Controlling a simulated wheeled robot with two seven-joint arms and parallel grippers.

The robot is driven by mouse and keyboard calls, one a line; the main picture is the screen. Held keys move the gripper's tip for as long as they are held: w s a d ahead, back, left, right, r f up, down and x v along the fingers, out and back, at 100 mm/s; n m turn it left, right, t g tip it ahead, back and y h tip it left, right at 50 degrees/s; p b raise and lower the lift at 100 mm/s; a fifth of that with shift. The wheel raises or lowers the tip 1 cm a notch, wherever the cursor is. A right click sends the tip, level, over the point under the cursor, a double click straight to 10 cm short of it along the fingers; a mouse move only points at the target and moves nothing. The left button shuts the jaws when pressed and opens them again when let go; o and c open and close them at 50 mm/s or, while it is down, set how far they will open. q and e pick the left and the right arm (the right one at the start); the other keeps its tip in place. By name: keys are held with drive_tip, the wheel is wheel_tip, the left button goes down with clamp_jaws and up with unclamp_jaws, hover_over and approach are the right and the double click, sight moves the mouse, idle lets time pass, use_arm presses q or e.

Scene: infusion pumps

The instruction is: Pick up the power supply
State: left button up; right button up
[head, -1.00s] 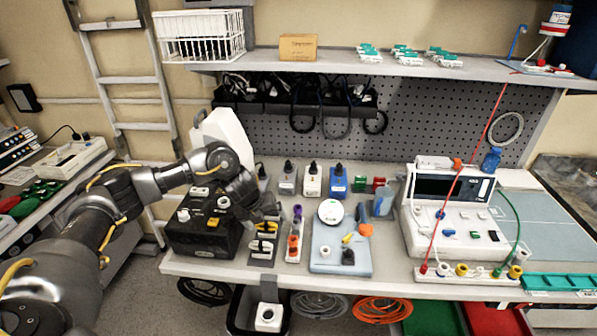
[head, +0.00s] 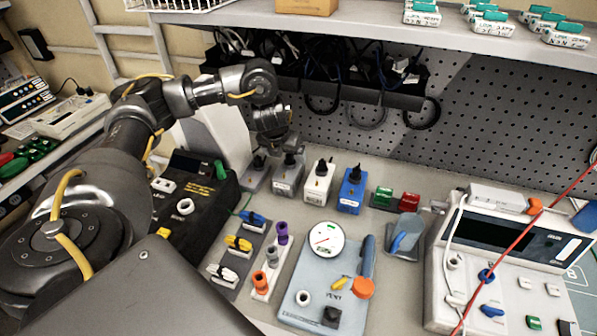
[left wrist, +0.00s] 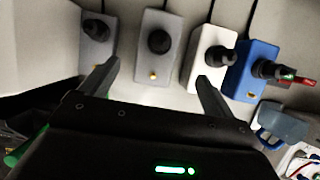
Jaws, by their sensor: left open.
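Several small box units with black plugs on top stand in a row at the back of the bench, and I cannot tell which one the task means. They are a grey box (head: 257,178) at the left, a second grey box (head: 287,186), a white box (head: 317,191) and a blue box (head: 351,196). My left gripper (head: 274,148) is open and empty above the two grey boxes. In the left wrist view its fingers (left wrist: 157,72) point toward the second grey box (left wrist: 155,62), apart from each other. My right gripper is not in view.
A black device (head: 202,208) stands left of the row. A grey-blue device with a round dial (head: 300,285) is in front. Green and red blocks (head: 410,201) and a large white console (head: 505,265) stand to the right. A perforated board (head: 480,130) rises behind.

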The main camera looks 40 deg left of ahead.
sight(288, 165)
use_arm(q)
drive_tip(key=shift+s+a+f+b, duration=0.15)
drive_tip(key=shift+s+f+b, duration=0.2)
drive_tip(key=shift+s+f, duration=0.35)
drive_tip(key=w+f, duration=0.2)
drive_tip(key=shift+w+a+f, duration=0.15)
drive_tip(key=shift+a+f, duration=0.05)
drive_tip(key=shift+f, duration=0.15)
drive_tip(key=shift+w+f, duration=0.55)
drive_tip(key=shift+a, duration=0.1)
drive_tip(key=shift+s+p, duration=0.2)
drive_tip(key=shift+p, duration=0.3)
drive_tip(key=p+x, duration=0.1)
drive_tip(key=x, duration=0.4)
drive_tip(key=shift+a, duration=0.1)
drive_tip(key=shift+s, duration=0.1)
drive_tip(key=shift+c, duration=0.9)
drive_tip(key=c, duration=1.3)
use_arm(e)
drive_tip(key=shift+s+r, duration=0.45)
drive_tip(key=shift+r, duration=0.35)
use_arm(q)
drive_tip(key=shift+r, duration=0.1)
